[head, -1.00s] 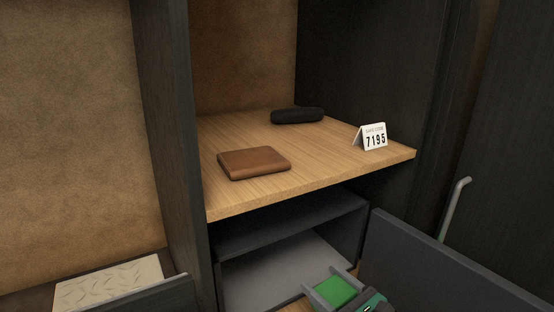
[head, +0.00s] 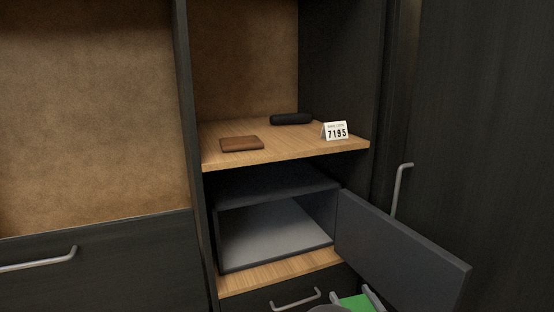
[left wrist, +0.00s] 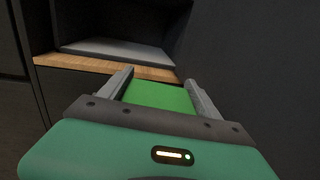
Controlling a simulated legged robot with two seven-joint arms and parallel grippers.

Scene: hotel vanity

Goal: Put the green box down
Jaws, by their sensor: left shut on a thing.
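The green box (head: 357,302) shows at the bottom edge of the head view, partly cut off by the frame. My left gripper (head: 358,296) is shut on it, one finger on each side. In the left wrist view the green box (left wrist: 160,96) sits between the two grey fingers of the gripper (left wrist: 160,88). The box is held in front of and below the open safe (head: 275,235), whose inside looks empty. My right gripper is not in view.
The safe door (head: 400,250) stands open to the right. A wooden shelf (head: 300,148) above holds a brown wallet (head: 241,143), a black case (head: 291,119) and a number card (head: 335,131). A drawer handle (head: 296,299) is below.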

